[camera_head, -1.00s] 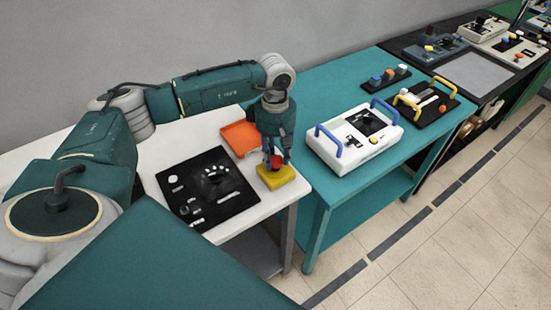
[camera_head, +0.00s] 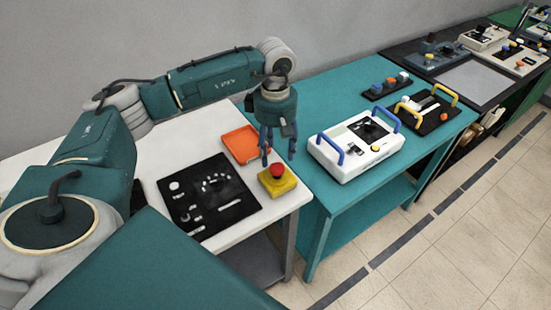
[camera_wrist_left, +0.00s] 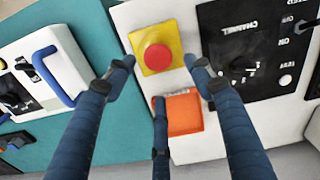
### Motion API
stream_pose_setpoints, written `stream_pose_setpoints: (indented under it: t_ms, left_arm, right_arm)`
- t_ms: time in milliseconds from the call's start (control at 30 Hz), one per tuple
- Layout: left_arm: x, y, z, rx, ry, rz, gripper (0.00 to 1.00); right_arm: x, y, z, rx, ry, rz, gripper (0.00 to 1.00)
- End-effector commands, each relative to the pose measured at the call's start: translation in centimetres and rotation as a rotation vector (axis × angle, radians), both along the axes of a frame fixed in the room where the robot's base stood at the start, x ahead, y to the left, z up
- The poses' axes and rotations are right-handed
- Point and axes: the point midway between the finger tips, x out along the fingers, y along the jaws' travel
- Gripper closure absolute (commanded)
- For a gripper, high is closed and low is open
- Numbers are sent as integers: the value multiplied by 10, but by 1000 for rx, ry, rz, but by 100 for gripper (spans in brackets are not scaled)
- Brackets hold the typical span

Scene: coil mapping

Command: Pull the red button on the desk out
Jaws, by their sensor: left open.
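The red button (camera_head: 278,170) sits on a yellow box (camera_head: 276,185) near the front right corner of the white desk (camera_head: 238,232). In the left wrist view the red button (camera_wrist_left: 158,57) and its yellow box (camera_wrist_left: 147,39) show from above, between and beyond the fingertips. My left gripper (camera_head: 278,160) is open and empty, above and behind the button, apart from it. Its fingers also show in the left wrist view (camera_wrist_left: 158,75). My right gripper is not in view.
An orange tray (camera_head: 240,145) lies behind the box. A black panel (camera_head: 207,196) with white markings lies to its left. A teal table (camera_head: 330,205) to the right bears a white device (camera_head: 345,165) with blue handles. Bare desk surrounds the box.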

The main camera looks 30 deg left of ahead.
Motion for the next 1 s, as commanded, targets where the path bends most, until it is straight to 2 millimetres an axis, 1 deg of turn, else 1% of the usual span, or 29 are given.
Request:
stream_pose_setpoints:
  t_ms: [33,200,300,400,567,1000]
  left_arm:
    - [1,0,13,-1,-5,1,47]
    - [0,1,46,-1,-4,1,47]
    - [0,2,60,1,-3,2,47]
    - [-1,2,69,1,-1,2,47]
    - [-1,2,73,0,1,2,47]
    - [-1,2,73,0,0,2,47]
  right_arm:
    - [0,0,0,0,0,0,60]
    - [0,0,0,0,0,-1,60]
    - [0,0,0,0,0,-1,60]
    - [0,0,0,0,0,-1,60]
    - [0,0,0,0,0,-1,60]
    - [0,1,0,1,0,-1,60]
